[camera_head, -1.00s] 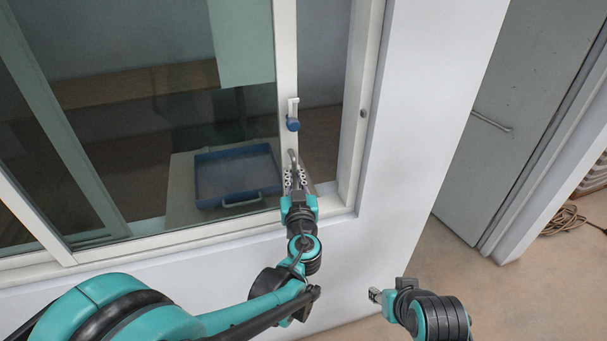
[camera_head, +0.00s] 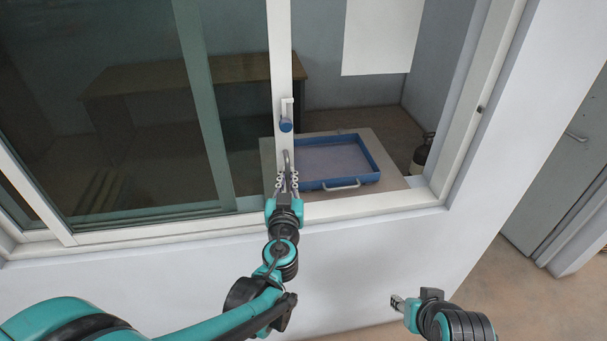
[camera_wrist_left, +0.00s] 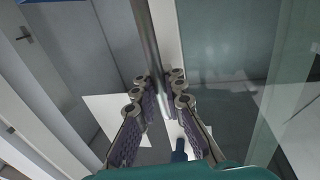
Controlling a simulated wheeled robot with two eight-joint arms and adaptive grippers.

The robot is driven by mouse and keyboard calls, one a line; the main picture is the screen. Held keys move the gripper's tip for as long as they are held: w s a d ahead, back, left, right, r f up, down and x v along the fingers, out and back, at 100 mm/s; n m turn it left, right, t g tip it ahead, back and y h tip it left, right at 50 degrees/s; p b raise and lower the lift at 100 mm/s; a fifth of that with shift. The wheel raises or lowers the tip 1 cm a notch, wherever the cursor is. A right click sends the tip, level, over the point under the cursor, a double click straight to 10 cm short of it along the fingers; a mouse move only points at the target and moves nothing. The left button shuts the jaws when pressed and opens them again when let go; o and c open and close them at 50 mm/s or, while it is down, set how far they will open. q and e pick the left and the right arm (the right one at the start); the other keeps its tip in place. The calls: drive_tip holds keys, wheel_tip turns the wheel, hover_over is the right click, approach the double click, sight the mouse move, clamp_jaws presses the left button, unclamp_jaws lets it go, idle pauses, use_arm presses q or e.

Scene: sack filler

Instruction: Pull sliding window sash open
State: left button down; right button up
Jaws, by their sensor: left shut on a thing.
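The sliding window sash is a glass pane with a white upright stile (camera_head: 280,60). The stile stands in mid-window in the head view, with an open gap on its right. My left gripper (camera_head: 286,182) is shut on the handle at the lower end of the stile. In the left wrist view its fingers (camera_wrist_left: 160,92) lie on both sides of the grey bar. My right gripper (camera_head: 397,301) hangs below the sill, away from the window; its jaw state is unclear.
Through the gap a blue tray (camera_head: 375,152) rests on a board inside. A dark cylinder (camera_head: 422,153) stands at the back right. The white window frame (camera_head: 470,105) bounds the opening on the right. A grey door (camera_head: 570,160) is further right.

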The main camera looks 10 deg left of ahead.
use_arm(q)
drive_tip(key=shift+s+a, duration=0.25)
drive_tip(key=shift+a, duration=0.45)
drive_tip(key=shift+s+a, duration=0.25)
drive_tip(key=shift+a, duration=0.5)
drive_tip(key=shift+s+a, duration=0.25)
drive_tip(key=shift+a, duration=0.45)
drive_tip(key=c, duration=1.6)
unclamp_jaws()
drive_tip(key=s, duration=0.4)
drive_tip(key=s+d, duration=0.1)
drive_tip(key=s, duration=0.7)
drive_tip(key=shift+d, duration=0.25)
